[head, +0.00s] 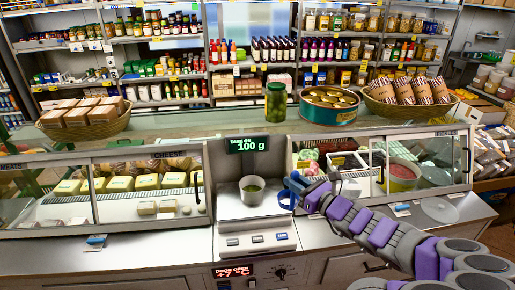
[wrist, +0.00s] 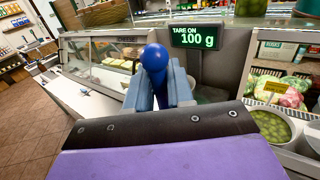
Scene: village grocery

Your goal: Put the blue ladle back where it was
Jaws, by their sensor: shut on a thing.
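My gripper (head: 302,186) is shut on the blue ladle (wrist: 155,57), just right of the scale. In the wrist view, the rounded blue end stands up between the two fingers (wrist: 158,88); the rest is hidden by the fingers and wrist. In the head view, a blue part of the ladle (head: 287,200) shows by the fingertips, over the counter. The scale display (head: 247,145) reads "TARE ON 100 g". In the wrist view, a bowl of green olives (wrist: 270,127) sits at the right.
The cheese case (head: 150,187) stands left of the scale. The right case (head: 425,165) holds a tub with red contents (head: 403,175). A pickle jar (head: 276,102), a large round tin (head: 329,104) and baskets stand on the ledge above. A grey round disc (head: 440,210) lies on the right counter.

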